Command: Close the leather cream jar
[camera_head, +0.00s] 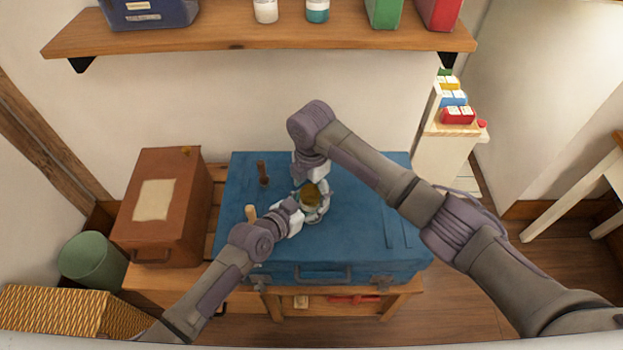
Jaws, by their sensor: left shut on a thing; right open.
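The leather cream jar (311,198) stands on the blue trunk (365,235), with a brownish top showing between my two grippers. My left gripper (302,214) comes in from the lower left and is shut on the jar's side. My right gripper (318,187) comes down from above and behind, open, with its fingers around the jar's top. The fingers hide much of the jar, so I cannot tell whether the lid sits on it.
A brush-like thing (262,173) stands on the trunk, and a light wooden handle (251,213) shows beside my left wrist. A brown box (168,205) stands at the left. A wooden shelf (250,36) hangs above. The trunk's right side is clear.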

